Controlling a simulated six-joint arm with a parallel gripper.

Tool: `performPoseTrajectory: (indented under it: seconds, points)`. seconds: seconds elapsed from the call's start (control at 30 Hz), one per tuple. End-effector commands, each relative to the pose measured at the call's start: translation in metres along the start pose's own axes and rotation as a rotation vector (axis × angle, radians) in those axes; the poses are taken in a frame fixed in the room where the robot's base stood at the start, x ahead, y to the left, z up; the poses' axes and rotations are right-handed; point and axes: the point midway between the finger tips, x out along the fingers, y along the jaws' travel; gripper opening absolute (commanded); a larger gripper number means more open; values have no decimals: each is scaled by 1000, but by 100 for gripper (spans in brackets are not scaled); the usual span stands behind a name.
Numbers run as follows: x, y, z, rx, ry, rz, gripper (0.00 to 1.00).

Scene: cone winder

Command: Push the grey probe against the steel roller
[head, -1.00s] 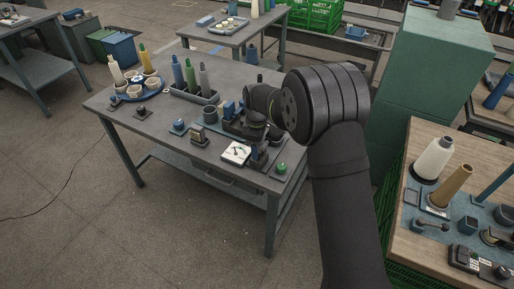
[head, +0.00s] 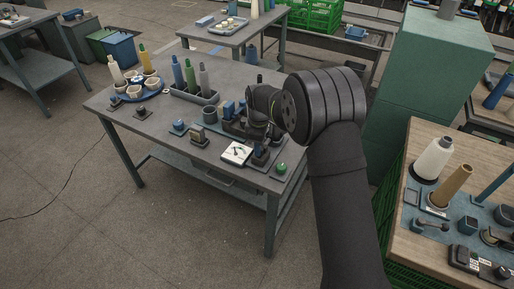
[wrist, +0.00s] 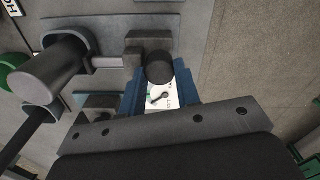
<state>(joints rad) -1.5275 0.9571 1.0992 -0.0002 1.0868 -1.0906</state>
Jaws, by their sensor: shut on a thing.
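The grey probe (wrist: 148,50) shows in the wrist view as a grey block with a thin rod pointing left and a dark round knob at its near side. My gripper (wrist: 161,76) has its blue fingers on either side of that knob, shut on it. What looks like the steel roller (wrist: 45,75) is the thick grey cylinder to the left, in a rounded grey mount. The rod's end is close by it; I cannot tell whether they touch. In the head view my gripper (head: 263,140) is over the bench's right part, and my arm hides much of the probe and roller.
A white-faced meter (head: 236,153) lies on the bench (head: 160,118), left of my gripper. A green button (head: 281,168) is near the right front corner. A tray of cones (head: 200,93) stands behind. The bench edge and floor are close on the right in the wrist view.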

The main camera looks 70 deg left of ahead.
Motion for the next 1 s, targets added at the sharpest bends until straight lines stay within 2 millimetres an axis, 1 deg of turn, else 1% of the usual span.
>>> performPoseTrajectory:
  seconds: [0.03,0.1,0.37,0.4,0.47,0.5,0.83,0.93,1.0]
  points:
    - [0,8,2,2,1,3,0]
    - [0,15,4,1,1,2,0]
    - [-1,19,5,0,2,7,0]
    - [-1,19,5,0,2,8,32]
    - [-1,19,6,1,2,8,43]
    - [-1,19,6,1,2,7,51]
    - [-3,17,5,0,1,4,52]
    - [-12,18,4,0,2,5,52]
    - [-23,18,4,0,3,6,52]
